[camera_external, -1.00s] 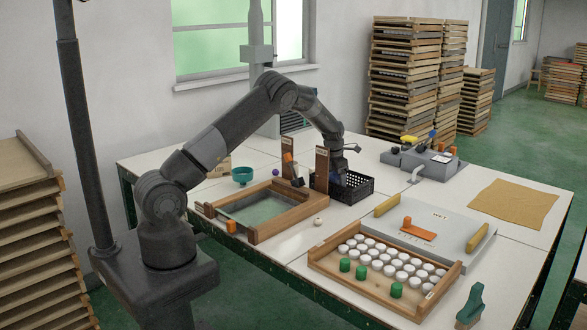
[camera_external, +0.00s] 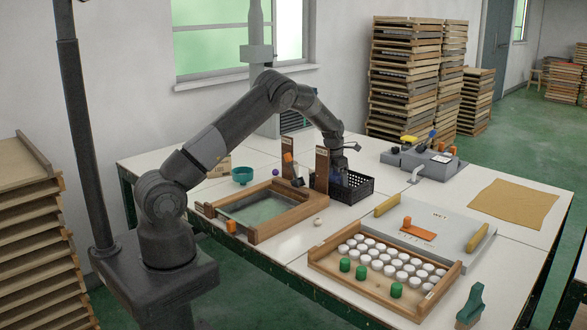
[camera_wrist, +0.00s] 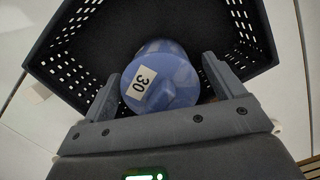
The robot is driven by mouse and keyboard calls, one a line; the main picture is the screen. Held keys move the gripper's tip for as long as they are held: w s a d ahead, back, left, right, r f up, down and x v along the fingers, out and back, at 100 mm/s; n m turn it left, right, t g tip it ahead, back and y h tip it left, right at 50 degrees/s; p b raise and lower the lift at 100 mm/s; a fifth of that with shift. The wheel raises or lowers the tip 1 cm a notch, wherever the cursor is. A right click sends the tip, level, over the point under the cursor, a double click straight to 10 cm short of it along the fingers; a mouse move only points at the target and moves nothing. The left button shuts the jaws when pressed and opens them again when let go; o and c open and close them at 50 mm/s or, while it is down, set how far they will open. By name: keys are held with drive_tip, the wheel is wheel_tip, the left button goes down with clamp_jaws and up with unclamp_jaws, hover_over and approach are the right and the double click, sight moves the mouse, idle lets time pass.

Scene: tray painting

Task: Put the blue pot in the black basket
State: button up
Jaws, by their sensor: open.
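The blue pot (camera_wrist: 178,82) has a lid with a white label reading 30. In the wrist view it is inside the black basket (camera_wrist: 262,45), between the fingers of my gripper (camera_wrist: 165,95). The fingers stand apart on either side of it; the pot's lower part is hidden. In the external view the black basket (camera_external: 362,190) stands on the white table, and my gripper (camera_external: 338,172) reaches down into its left part. A wooden post partly hides the gripper there, and the pot is hard to make out.
A wooden frame tray (camera_external: 255,232) with upright posts stands just left of the basket. A teal bowl (camera_external: 242,175) is farther left. A wooden tray of white and green pots (camera_external: 318,252) is in front. A grey sink-like unit (camera_external: 432,165) stands to the right.

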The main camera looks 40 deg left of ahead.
drive_tip(key=r, duration=0.3)
drive_tip(key=s+r, duration=0.1)
drive_tip(key=r, duration=0.7)
drive_tip(key=shift+s+a+r, duration=0.15)
drive_tip(key=shift+s+a, duration=0.15)
drive_tip(key=shift+a, duration=0.05)
drive_tip(key=s+a+r+m+t+h, duration=0.1)
drive_tip(key=s+a+r+m+t, duration=0.1)
drive_tip(key=s+r+m, duration=1.6)
drive_tip(key=s+m+t+y, duration=0.1)
drive_tip(key=s+m, duration=1.2)
drive_tip(key=s, duration=1.5)
drive_tip(key=shift+s+d+m+t+y, duration=0.3)
drive_tip(key=shift+t+y, duration=0.1)
drive_tip(key=shift+t, duration=0.1)
